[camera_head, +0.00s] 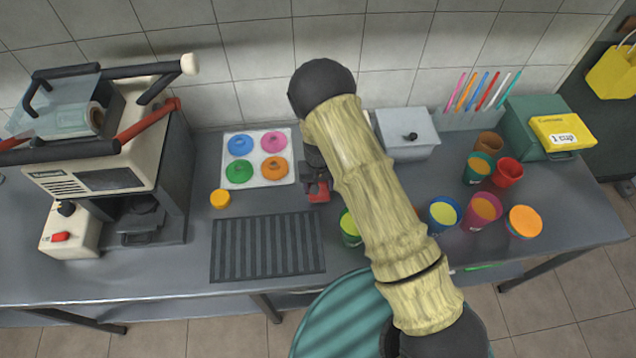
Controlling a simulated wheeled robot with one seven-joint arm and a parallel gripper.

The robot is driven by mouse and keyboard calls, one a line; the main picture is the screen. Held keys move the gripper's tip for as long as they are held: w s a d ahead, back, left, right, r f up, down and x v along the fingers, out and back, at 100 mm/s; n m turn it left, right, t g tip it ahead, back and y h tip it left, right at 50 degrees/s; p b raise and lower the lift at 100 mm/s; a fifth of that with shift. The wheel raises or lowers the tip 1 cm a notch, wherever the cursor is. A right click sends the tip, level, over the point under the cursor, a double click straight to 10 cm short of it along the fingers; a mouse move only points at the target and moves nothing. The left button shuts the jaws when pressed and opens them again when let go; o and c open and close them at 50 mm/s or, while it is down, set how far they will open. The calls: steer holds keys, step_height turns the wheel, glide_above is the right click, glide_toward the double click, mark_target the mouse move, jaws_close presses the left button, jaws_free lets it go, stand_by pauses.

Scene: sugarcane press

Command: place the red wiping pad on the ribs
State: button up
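The red wiping pad (319,192) shows as a small red block at the tip of my gripper (315,186). My dark gripper appears shut on it, just right of the tray of coloured rings; my arm hides part of the gripper. The ribs (268,246) are a dark ribbed mat lying flat at the front of the grey table. The pad is above and to the right of the mat's back right corner, apart from it. I cannot tell the pad's exact height over the table.
A white tray (228,177) with coloured rings lies behind the ribs, an orange-yellow cap (220,198) beside it. A press machine (100,170) stands left. Several coloured cups (443,215) and a grey lidded box (407,146) stand right. The ribs are clear on top.

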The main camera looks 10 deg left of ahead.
steer(key=shift+s+a, duration=0.1)
steer(key=shift+f, duration=0.2)
steer(key=o, duration=1)
steer(key=shift+o, duration=0.2)
steer(key=shift+r, duration=0.15)
step_height(320, 180, up, 12)
steer(key=b, duration=0.3)
